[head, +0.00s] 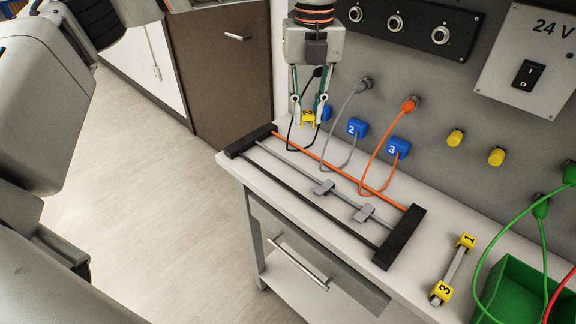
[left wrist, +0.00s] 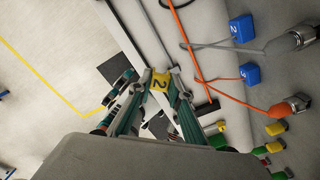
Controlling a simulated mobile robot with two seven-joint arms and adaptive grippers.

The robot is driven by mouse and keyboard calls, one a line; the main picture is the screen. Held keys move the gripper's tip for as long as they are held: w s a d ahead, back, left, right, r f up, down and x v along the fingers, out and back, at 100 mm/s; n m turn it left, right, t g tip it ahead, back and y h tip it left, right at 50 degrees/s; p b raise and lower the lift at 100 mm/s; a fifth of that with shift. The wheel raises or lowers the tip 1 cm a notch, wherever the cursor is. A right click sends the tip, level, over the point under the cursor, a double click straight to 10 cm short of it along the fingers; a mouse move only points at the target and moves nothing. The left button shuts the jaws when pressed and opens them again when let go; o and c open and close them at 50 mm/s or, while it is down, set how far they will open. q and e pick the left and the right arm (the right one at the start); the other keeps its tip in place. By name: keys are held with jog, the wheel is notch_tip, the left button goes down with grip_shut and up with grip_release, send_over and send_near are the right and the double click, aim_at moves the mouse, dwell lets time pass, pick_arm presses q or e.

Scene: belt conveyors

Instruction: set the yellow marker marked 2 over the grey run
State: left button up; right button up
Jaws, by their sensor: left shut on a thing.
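The yellow marker marked 2 (head: 307,118) is gripped between the fingertips of my left gripper (head: 309,98). It also shows in the left wrist view (left wrist: 160,80), with a finger on each side. In the head view it appears behind the upper left end of the rack; its height above the bench is hard to tell. The grey run (head: 290,165) is the middle of three lines between black end blocks (head: 400,238). My right gripper is not in view.
The orange run (head: 340,171) and the black run (head: 300,193) flank the grey one. Blue tags 2 (head: 357,128) and 3 (head: 397,148) hang on cables at the wall. Yellow markers 1 (head: 466,241) and 3 (head: 441,292) sit on a grey bar at right, near a green bin (head: 522,290).

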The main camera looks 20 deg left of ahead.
pick_arm(q)
jog(key=n, duration=0.1)
jog(key=r+n, duration=0.1)
jog(key=n, duration=0.1)
jog(key=d+r+n, duration=0.1)
jog(key=shift+w, duration=0.3)
jog(key=r+n, duration=0.1)
jog(key=n, duration=0.3)
send_near(311, 176)
notch_tip(311, 176, down, 7)
jog(key=shift+f, duration=0.2)
jog(key=shift+f, duration=0.15)
jog(key=o, duration=0.8)
jog(key=shift+c, duration=0.2)
